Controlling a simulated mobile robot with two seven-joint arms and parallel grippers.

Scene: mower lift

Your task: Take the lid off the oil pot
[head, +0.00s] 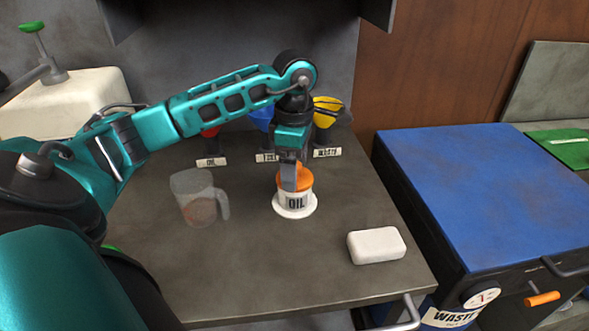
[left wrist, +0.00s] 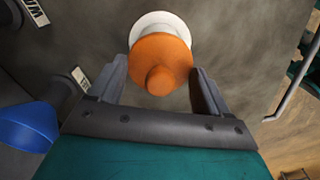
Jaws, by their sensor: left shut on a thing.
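The oil pot (head: 297,203) is a small white pot with an OIL label, upright on a round white base on the bench. Its orange lid (head: 305,181) sits on top of the pot. In the left wrist view the lid (left wrist: 160,58) shows from above, with a round knob in its middle. My left gripper (head: 289,184) points down at the lid and is shut on it, one finger on each side. The fingers (left wrist: 160,88) also show in the left wrist view. The fingers hide part of the lid in the head view. My right gripper is not in view.
A clear measuring jug (head: 196,197) stands left of the pot. A white block (head: 376,245) lies to the right near the front edge. Red, blue and yellow (head: 326,112) funnels with labels stand behind. A blue-topped cabinet (head: 485,190) stands right of the bench (head: 250,265).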

